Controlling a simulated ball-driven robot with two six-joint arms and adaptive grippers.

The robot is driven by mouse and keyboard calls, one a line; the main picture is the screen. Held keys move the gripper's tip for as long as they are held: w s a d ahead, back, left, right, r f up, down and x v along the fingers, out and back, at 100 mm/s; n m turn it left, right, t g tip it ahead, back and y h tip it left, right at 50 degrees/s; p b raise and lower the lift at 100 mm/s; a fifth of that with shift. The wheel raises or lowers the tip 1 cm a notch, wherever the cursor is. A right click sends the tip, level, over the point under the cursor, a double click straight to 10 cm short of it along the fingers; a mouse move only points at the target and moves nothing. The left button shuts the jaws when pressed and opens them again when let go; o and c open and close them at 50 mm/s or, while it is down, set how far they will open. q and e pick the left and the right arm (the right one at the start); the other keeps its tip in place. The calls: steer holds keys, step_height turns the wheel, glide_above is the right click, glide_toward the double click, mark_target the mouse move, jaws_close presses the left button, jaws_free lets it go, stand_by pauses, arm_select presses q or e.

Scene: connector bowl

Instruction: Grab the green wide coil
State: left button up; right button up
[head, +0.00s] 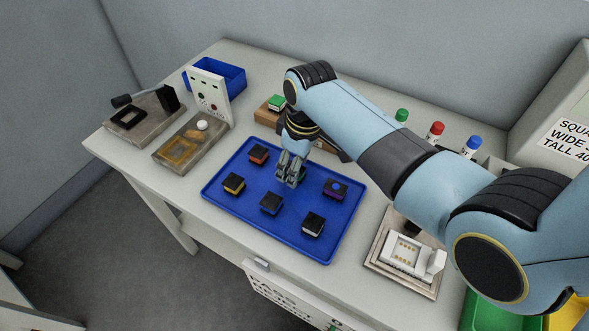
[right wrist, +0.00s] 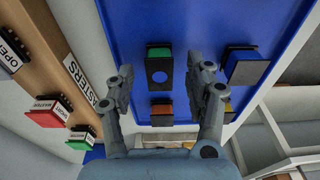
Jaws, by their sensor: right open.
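In the right wrist view a green coil (right wrist: 158,54) with a black face and a round blue spot lies on the blue tray (right wrist: 200,22). It appears between the fingertips of my right gripper (right wrist: 166,74); the gap in depth is hard to tell. The gripper is open, with nothing held. In the head view my right gripper (head: 289,180) points down over the middle of the tray (head: 237,216) and hides the green coil there. Another green-topped piece (head: 276,102) stands on the wooden rack behind. My left gripper is not in view.
Around the gripper on the tray are a red-orange coil (head: 258,155), yellow coil (head: 234,184), blue coil (head: 271,203), white coil (head: 313,226) and purple coil (head: 335,189). A white fixture (head: 407,254) stands right of the tray.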

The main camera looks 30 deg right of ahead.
steer(key=shift+w+f, duration=0.15)
steer(key=shift+f, duration=0.75)
steer(key=shift+r, duration=0.1)
jaws_close()
